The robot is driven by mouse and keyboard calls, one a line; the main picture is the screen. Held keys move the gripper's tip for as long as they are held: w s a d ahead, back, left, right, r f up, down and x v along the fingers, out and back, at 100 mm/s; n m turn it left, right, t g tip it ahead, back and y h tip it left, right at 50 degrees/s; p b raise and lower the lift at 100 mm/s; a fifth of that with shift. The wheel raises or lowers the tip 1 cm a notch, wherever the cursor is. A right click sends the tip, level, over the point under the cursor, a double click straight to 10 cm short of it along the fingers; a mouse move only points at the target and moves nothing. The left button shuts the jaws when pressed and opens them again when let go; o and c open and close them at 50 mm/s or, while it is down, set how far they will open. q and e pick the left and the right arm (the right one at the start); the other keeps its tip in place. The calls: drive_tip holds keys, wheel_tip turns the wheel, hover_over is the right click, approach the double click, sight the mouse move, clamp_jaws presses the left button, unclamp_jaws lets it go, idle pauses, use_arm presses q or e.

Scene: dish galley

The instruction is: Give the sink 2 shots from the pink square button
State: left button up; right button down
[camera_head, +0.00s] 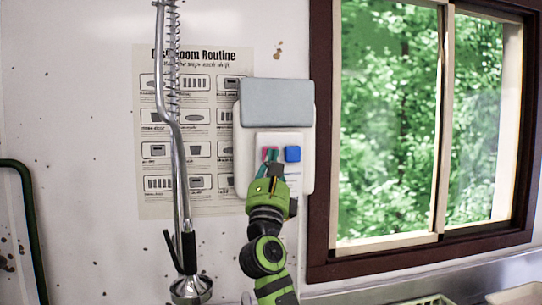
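A white dispenser panel (244,170) with a grey upper cover (277,102) hangs on the wall. Part of the metal sink area (470,284) shows at the bottom right. My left gripper is not in view.
A metal spray hose with spring (178,150) hangs left of the panel, in front of a routine poster (151,205). A dark-framed window (322,215) is close on the right. A dark green tube (31,220) stands at the far left.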

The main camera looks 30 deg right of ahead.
drive_tip(key=shift+w+d+b, duration=0.15)
drive_tip(key=shift+w+b, duration=0.45)
drive_tip(key=shift+w, duration=0.1)
idle(0.9)
drive_tip(key=shift+r, duration=0.1)
drive_tip(key=shift+s+a+p, duration=0.15)
drive_tip(key=shift+s+p, duration=0.35)
drive_tip(key=shift+p, duration=0.05)
drive_tip(key=shift+s+a+p, duration=0.15)
drive_tip(key=shift+s+p, duration=0.35)
drive_tip(key=s+p, duration=0.2)
drive_tip(key=s+a+p, duration=0.1)
drive_tip(key=s+p, duration=0.1)
drive_tip(key=s, duration=0.1)
drive_tip(key=shift+a+f, duration=0.1)
drive_tip(key=shift+f, duration=0.1)
